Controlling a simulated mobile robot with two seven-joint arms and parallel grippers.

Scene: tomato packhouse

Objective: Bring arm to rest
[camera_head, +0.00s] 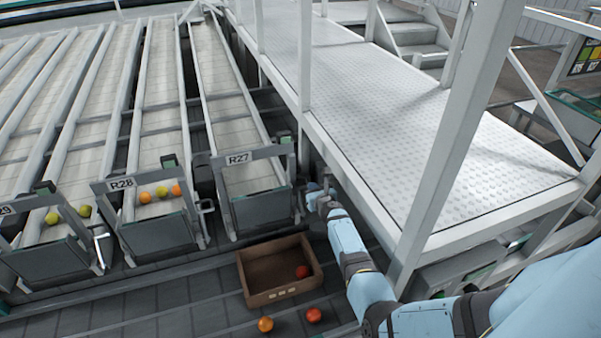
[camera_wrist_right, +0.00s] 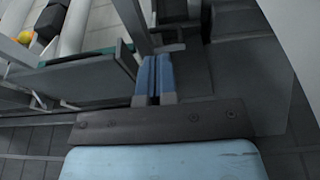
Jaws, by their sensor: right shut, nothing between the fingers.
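My right arm (camera_head: 370,290) comes in from the lower right in the head view, light blue with dark joints, and reaches up to the area beside the R27 chute. My right gripper (camera_head: 322,184) is at its far end, right of the chute's front and close to the walkway's edge. The gripper also shows in the right wrist view (camera_wrist_right: 156,62), its two blue fingers together with nothing between them. My left gripper is in neither view.
The brown crate (camera_head: 262,296) holds one red tomato (camera_head: 302,271). An orange tomato (camera_head: 265,324) and a red tomato (camera_head: 314,315) lie outside it. The R27 chute (camera_head: 262,213) and R28 chute (camera_head: 160,235) stand behind. A raised metal walkway (camera_head: 400,130) with posts borders the right.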

